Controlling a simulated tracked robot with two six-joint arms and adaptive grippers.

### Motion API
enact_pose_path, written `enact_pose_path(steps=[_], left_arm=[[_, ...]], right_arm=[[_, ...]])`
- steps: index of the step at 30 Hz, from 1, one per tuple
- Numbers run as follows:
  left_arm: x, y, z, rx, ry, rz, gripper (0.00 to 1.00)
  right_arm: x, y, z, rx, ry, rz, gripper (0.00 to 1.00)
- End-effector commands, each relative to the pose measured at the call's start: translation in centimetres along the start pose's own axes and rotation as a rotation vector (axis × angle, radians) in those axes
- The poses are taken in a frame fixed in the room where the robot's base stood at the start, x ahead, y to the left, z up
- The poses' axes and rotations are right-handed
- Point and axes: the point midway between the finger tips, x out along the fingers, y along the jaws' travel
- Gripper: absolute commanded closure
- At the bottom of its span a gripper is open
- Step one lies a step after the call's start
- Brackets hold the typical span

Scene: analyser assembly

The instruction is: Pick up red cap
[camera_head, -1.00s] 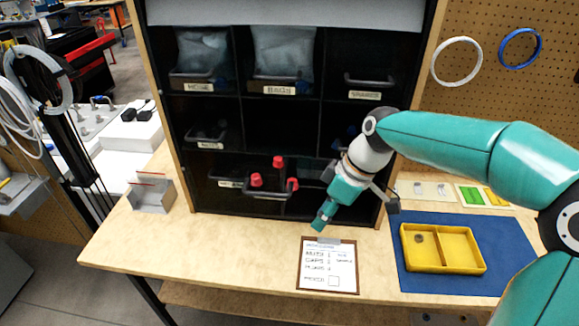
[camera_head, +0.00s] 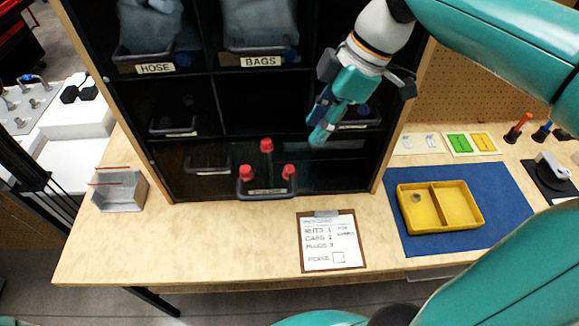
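Several red caps show in a dark bin (camera_head: 266,191) in the bottom row of the black shelf. One red cap (camera_head: 266,145) stands highest, with one red cap (camera_head: 246,172) to its left and another red cap (camera_head: 289,171) to its right. My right gripper (camera_head: 320,133) hangs in front of the shelf, up and to the right of the caps and apart from them. It points down and seems empty; its finger gap is not clear. My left gripper is not in view.
The shelf's upper bins hold hoses and bags (camera_head: 258,25). A yellow two-part tray (camera_head: 440,205) with a small round part sits on a blue mat (camera_head: 415,243). A clipboard (camera_head: 331,240) lies at the table's front. A grey holder (camera_head: 119,190) stands at the left. The wood between is clear.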

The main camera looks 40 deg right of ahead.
Motion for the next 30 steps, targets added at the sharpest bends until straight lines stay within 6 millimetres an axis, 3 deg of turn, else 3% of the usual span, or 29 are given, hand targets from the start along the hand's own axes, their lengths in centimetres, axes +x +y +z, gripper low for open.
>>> enact_pose_path(steps=[6,16,25,30], left_arm=[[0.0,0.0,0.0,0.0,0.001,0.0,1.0],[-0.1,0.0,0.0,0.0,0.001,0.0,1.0],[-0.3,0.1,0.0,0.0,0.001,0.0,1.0],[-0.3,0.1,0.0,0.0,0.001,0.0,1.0]], right_arm=[[4.4,0.0,0.1,0.003,-0.002,-0.004,0.67],[6.9,0.0,0.1,0.003,-0.001,-0.002,0.67],[11.0,0.0,0.1,0.003,-0.002,-0.003,0.67],[11.7,0.0,0.1,0.003,0.0,0.0,0.67]])
